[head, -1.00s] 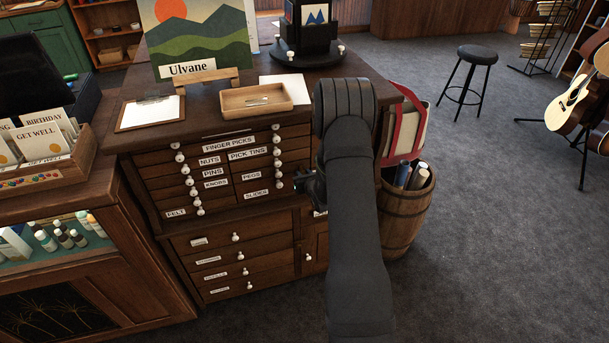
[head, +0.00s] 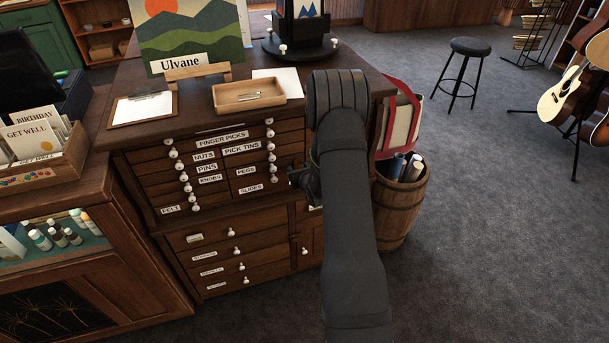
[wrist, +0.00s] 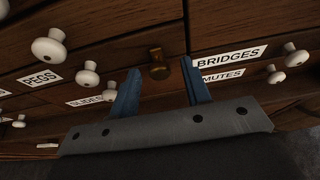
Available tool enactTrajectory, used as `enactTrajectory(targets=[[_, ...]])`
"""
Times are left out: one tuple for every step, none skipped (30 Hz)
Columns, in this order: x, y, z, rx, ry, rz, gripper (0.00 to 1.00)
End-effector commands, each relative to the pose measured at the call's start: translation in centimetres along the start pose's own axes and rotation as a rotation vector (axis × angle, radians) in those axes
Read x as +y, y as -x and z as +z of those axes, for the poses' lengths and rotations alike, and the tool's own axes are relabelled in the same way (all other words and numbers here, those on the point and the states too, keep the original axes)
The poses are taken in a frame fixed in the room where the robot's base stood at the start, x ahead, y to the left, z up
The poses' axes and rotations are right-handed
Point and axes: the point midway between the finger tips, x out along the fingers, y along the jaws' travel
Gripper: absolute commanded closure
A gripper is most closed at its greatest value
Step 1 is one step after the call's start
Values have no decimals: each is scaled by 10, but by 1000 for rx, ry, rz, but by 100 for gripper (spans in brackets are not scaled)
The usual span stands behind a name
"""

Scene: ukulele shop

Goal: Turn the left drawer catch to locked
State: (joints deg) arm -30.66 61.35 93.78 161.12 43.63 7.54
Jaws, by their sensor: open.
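A small brass catch (wrist: 158,66) shows in the wrist view on the dark wooden drawer front, between the PEGS and SLIDES labels on the left and the BRIDGES and MUTES labels on the right. My gripper (wrist: 161,80) is open, its two blue fingers on either side of the catch and a little below it in the picture. I cannot tell whether they touch it, or which way the catch is turned. In the head view my gripper (head: 301,181) is a dark shape at the cabinet front, and my arm hides the catch.
White knobs (wrist: 50,46) stick out from the drawers on both sides of my gripper. The cabinet (head: 226,218) has several labelled drawers, with a wooden tray (head: 222,106) on top. A barrel (head: 404,208) stands to the right. Grey floor beyond it is open.

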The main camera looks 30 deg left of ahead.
Motion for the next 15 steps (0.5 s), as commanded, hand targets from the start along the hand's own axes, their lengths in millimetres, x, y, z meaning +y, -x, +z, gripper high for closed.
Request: enactTrajectory(targets=[[0,5,0,0,0,-1,56],[0,9,0,1,0,-1,56],[-1,15,1,0,0,-1,56],[-1,20,0,1,0,-1,56],[0,26,0,1,0,-1,56],[0,35,1,0,0,-1,56],[0,42,1,1,0,-1,56],[0,49,1,1,0,-1,56],[0,58,1,0,0,-1,56],[-1,66,0,2,0,-1,56],[-1,73,1,1,0,-1,56],[-1,82,1,0,-1,-2,56],[0,90,0,1,-1,-1,56],[-1,97,1,1,-1,-2,56],[-1,106,1,0,-1,-2,56]])
